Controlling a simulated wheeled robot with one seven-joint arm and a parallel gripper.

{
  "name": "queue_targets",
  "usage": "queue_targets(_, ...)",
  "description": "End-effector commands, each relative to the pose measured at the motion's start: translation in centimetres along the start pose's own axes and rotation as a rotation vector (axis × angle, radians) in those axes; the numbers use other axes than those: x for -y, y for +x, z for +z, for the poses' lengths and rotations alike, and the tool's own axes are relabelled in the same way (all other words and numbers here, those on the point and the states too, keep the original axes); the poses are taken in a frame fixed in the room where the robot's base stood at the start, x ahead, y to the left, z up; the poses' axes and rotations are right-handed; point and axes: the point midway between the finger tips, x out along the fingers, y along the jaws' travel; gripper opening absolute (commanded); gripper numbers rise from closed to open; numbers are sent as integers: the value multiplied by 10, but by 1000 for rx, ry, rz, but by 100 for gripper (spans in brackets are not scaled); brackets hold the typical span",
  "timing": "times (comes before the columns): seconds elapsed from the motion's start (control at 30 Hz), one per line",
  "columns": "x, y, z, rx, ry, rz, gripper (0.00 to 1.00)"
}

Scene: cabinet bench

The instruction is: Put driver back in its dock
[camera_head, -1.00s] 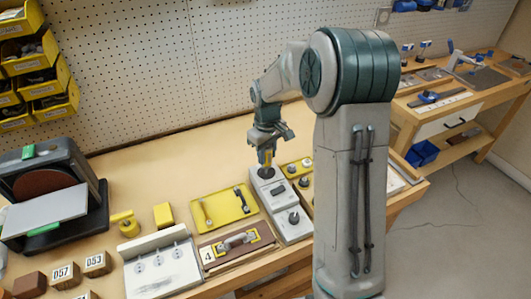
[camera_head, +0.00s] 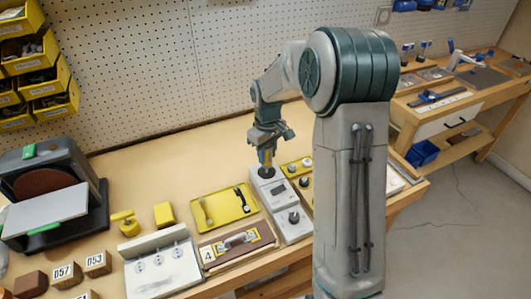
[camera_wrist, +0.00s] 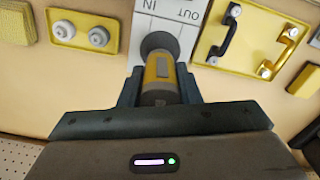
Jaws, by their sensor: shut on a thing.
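The driver (camera_wrist: 160,75) is a yellow and grey cylinder, seen in the wrist view between the fingers of my gripper (camera_wrist: 160,92). My gripper is shut on it. In the head view my gripper (camera_head: 266,148) points down and the driver (camera_head: 266,158) hangs upright below it. The driver's lower end is at the dark round dock (camera_head: 266,172) at the far end of a grey panel (camera_head: 293,216). The dock also shows as a dark ring in the wrist view (camera_wrist: 158,41). How deep the driver sits in it is hidden.
A yellow tray with handles (camera_head: 223,207) lies left of the panel, and a yellow plate with knobs (camera_head: 299,166) to its right. A brown board (camera_head: 237,246) and a white socket block (camera_head: 163,265) are in front. Bare bench lies behind the panel.

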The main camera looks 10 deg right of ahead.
Motion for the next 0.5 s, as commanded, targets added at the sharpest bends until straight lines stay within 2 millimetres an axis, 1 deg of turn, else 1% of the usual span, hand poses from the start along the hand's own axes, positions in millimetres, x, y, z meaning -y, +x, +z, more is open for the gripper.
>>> queue_targets(0.5, 0, 9, 0, 0, 0, 0, 10)
